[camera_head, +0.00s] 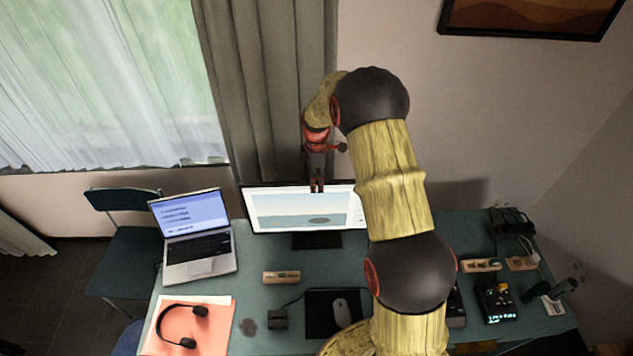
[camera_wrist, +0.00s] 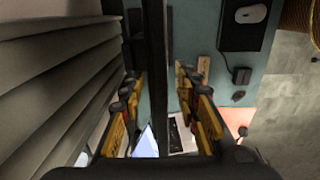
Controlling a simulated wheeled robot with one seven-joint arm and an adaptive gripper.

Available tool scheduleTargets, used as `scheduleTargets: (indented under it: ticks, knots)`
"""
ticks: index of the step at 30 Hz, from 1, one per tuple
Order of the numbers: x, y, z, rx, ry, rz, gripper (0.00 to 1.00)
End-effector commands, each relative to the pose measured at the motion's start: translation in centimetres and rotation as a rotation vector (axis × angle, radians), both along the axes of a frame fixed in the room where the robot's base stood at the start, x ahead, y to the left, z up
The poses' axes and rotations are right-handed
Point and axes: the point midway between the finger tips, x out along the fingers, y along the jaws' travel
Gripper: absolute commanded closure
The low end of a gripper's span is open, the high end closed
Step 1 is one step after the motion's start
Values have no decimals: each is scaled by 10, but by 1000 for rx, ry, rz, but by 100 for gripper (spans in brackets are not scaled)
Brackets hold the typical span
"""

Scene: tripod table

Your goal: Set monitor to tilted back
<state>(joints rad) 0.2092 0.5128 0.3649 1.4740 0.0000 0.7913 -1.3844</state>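The monitor (camera_head: 290,210) stands on a dark stand at the back of the desk, its lit screen facing the front. Its tilt is hard to tell from this high view. My gripper (camera_head: 317,188) points down at the monitor's top edge, near the middle. In the wrist view the monitor (camera_wrist: 156,60) is a thin dark bar running between the two fingers of my gripper (camera_wrist: 158,75). The fingers are apart, one on the back side and one on the screen side, with narrow gaps to the bar. My arm hides the monitor's right end in the head view.
An open laptop (camera_head: 197,245) stands left of the monitor. A wooden block (camera_head: 281,277), a mouse (camera_head: 341,307) on a dark pad and headphones (camera_head: 183,326) lie in front. Several small devices sit at the right. The curtain (camera_head: 270,90) hangs close behind the monitor.

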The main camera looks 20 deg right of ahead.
Motion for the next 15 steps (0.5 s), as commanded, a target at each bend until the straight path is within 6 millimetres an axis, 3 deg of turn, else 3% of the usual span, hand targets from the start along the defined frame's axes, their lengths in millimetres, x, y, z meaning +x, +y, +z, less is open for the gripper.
scheduleTargets:
  ticks: [12, 15]
  knots:
    - [0, 0, -12, 0, -1, -1, 68]
    - [0, 0, -12, 0, -1, -1, 73]
